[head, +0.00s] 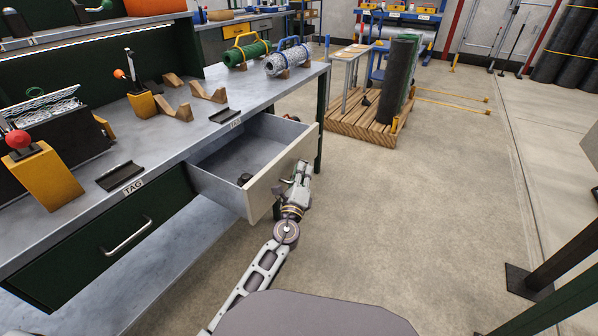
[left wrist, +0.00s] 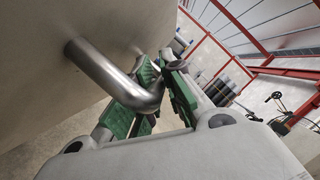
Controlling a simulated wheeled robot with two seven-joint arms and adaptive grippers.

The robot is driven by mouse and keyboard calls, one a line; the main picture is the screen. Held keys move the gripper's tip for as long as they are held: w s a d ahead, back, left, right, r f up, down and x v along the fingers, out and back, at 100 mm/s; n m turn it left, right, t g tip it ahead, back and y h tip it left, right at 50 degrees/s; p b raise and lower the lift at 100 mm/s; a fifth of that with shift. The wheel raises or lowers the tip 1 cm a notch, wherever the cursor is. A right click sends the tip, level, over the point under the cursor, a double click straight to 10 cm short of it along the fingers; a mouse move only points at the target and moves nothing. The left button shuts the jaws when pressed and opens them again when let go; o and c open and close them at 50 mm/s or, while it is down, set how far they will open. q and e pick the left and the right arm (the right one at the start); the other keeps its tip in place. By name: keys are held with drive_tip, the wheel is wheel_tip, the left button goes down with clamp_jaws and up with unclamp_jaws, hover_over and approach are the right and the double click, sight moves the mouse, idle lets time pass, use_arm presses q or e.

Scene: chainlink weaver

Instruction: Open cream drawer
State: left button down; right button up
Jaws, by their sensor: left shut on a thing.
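The cream drawer (head: 283,168) is pulled well out from the workbench in the head view, and its grey inside shows with a small dark object (head: 244,179) in it. My left gripper (head: 298,182) is at the outer face of the drawer's front. In the left wrist view, the metal bar handle (left wrist: 98,72) stands out from the cream front, and my left gripper's green-padded fingers (left wrist: 160,90) are shut around its bent end. In the head view the gripper hides most of the handle. My right gripper is in neither view.
The grey workbench (head: 205,130) carries wooden cradles, levers and rolled mesh. A dark green drawer (head: 110,245) beside the cream one is shut. A wooden pallet (head: 352,125) with rolls stands beyond. The concrete floor (head: 420,200) right of the drawer is clear.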

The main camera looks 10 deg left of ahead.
use_arm(q)
drive_tip(key=shift+d+f, duration=0.1)
drive_tip(key=shift+f, duration=0.05)
drive_tip(key=c, duration=1.8)
unclamp_jaws()
drive_tip(key=shift+s, duration=0.15)
drive_tip(key=shift+v, duration=5.9)
